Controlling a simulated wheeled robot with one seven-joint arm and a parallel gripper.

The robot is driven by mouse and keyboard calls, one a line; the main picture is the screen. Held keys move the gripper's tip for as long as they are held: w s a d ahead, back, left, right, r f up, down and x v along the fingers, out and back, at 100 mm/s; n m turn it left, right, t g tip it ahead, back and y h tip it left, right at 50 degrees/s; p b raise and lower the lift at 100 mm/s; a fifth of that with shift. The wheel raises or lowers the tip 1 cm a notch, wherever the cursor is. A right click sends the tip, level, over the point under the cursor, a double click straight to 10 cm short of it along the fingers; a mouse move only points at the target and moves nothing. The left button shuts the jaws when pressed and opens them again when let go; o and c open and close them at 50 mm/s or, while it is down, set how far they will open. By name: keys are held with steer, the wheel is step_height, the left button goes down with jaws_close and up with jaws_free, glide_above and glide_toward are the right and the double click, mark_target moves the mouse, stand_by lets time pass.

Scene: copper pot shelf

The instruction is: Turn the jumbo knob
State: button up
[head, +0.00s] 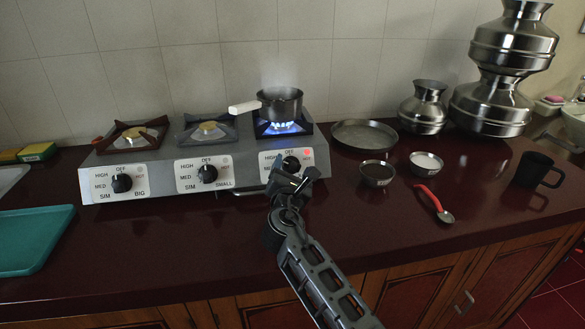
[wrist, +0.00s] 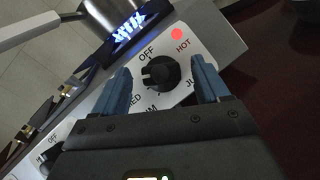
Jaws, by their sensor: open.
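The jumbo knob (head: 291,164) is the black dial on the right panel of the grey three-burner stove (head: 230,181). A lit red dot shows on its panel by HOT. In the wrist view the knob (wrist: 160,73) sits between the two blue fingers of my gripper (wrist: 164,82), with a gap on each side. My gripper (head: 294,182) is open in front of that panel and hides part of it in the head view. The knob's exact setting is hard to tell. Above it, a blue flame (head: 284,127) burns under a dark pan (head: 280,104) with a white handle.
The big knob (head: 122,183) and small knob (head: 208,173) are to the left. A steel plate (head: 364,136), two small bowls, a red-handled spoon (head: 436,203) and a black mug (head: 537,171) stand to the right. The counter in front of the stove is clear.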

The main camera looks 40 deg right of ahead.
steer(key=shift+w+d, duration=0.1)
steer(key=shift+d, duration=0.05)
steer(key=c, duration=1.1)
steer(key=shift+o, duration=0.2)
steer(key=shift+m+g, duration=0.3)
steer(key=shift+m, duration=0.1)
steer(key=m+g, duration=0.1)
steer(key=m, duration=0.1)
steer(key=m+g, duration=0.1)
steer(key=m, duration=0.1)
steer(key=m+g, duration=0.2)
steer(key=shift+w+r+m+h+p, duration=0.2)
steer(key=shift+r+m+h+p, duration=0.1)
steer(key=shift+m+p, duration=0.1)
steer(key=m+g+y+p, duration=0.1)
steer(key=m+g, duration=0.1)
steer(key=m, duration=0.2)
steer(key=shift+m+g+y+p, duration=0.5)
steer(key=shift+m, duration=0.5)
